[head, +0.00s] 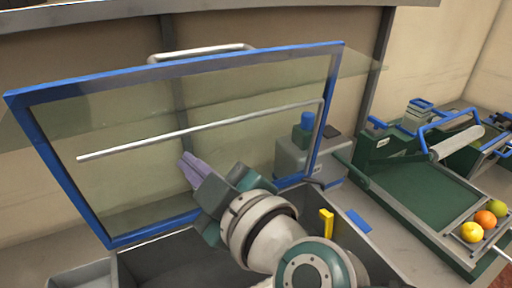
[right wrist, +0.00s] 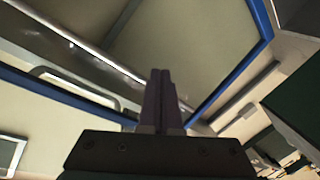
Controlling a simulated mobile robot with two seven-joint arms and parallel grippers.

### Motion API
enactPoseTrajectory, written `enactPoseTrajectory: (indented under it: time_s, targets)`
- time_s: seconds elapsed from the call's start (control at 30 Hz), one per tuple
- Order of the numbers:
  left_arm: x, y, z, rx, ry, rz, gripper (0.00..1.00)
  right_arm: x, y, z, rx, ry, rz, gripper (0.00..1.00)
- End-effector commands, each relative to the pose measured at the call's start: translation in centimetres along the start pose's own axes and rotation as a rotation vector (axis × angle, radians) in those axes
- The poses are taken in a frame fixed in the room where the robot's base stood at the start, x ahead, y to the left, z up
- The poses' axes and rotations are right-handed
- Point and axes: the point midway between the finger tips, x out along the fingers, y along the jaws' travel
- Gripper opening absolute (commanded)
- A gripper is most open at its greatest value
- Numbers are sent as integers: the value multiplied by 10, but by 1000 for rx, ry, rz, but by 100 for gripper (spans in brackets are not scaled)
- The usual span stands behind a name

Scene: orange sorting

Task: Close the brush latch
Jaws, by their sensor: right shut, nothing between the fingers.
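My right gripper (head: 190,170) is in front of the clear blue-framed lid (head: 332,112), which stands raised. Its purple fingers are together with nothing between them; they also show in the right wrist view (right wrist: 163,100). I cannot tell for certain which part is the brush latch. A yellow upright piece (head: 326,224) stands at the right side of the bin under the lid, right of my right arm. A green machine (head: 425,187) at the right carries a pale roller (head: 456,144) and a blue bar handle (head: 447,119). My left gripper is out of view.
A metal rod (head: 200,130) runs across the lid. A grey box with a blue knob (head: 307,121) stands behind the lid's right side. A blue flat piece (head: 357,221) lies near the bin. A tray at the right holds yellow, orange (head: 485,220) and green fruit.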

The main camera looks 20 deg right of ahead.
Motion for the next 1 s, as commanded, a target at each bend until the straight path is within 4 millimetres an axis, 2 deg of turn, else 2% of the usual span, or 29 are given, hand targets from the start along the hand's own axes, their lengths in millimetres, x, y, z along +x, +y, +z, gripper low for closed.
enactPoseTrajectory:
  time_s: [0.03, 0.17, 0.3, 0.5, 0.6, 0.77, 1.0]
  targets:
    - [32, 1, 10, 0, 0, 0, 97, 12, -11, 31, -43, -18, 67, 0]
    - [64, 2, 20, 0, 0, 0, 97, 26, -8, 77, -170, -120, 230, 0]
    - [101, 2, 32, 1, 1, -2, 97, 30, -10, 136, -326, -301, 368, 0]
    - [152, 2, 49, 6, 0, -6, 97, 12, -15, 222, -593, -670, 476, 0]
    - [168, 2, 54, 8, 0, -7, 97, -3, -17, 250, -704, -839, 485, 0]
    - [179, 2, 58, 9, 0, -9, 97, -20, -16, 270, -811, -1003, 476, 0]
    - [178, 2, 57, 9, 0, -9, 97, -26, -14, 272, -838, -1046, 471, 0]
